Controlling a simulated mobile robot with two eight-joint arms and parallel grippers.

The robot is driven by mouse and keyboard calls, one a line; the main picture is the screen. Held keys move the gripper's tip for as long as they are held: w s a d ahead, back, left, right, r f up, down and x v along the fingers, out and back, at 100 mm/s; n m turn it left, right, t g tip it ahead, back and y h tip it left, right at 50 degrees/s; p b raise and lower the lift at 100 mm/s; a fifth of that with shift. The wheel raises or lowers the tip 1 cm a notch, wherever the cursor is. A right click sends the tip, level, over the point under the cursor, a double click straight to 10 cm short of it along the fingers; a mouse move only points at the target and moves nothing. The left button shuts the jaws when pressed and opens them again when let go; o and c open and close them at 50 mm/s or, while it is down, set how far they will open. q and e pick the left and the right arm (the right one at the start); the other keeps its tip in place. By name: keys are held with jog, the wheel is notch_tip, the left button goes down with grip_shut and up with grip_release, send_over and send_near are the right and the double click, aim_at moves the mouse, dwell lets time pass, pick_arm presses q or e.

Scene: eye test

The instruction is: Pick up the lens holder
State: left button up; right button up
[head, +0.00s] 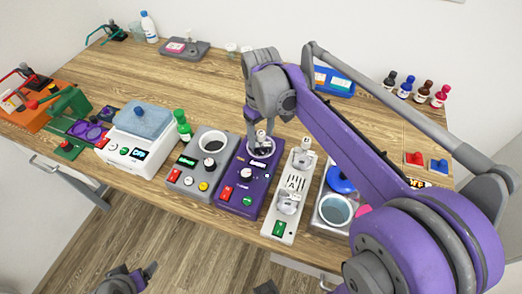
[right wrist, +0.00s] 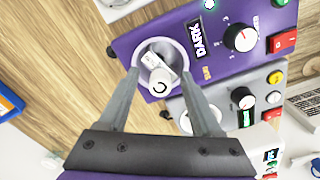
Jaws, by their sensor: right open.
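My right gripper (head: 262,138) is over the round white-rimmed well of the purple instrument (head: 240,180). In the right wrist view the open right gripper (right wrist: 160,74) has a finger on each side of a small white and grey piece with a round ringed end (right wrist: 160,87). This piece stands in the well and may be the lens holder; I cannot tell for sure. Contact with the fingers cannot be made out. The purple instrument in the right wrist view (right wrist: 215,62) bears the word DARK. My left gripper (head: 128,280) is partly in view at the bottom left, away from the table.
A grey instrument (head: 190,178) stands left of the purple one. A white stand (head: 278,229) with metal pieces marked A and B is to its right. The table's back middle is mostly clear.

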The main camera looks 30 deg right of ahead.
grip_shut()
dwell(1.4)
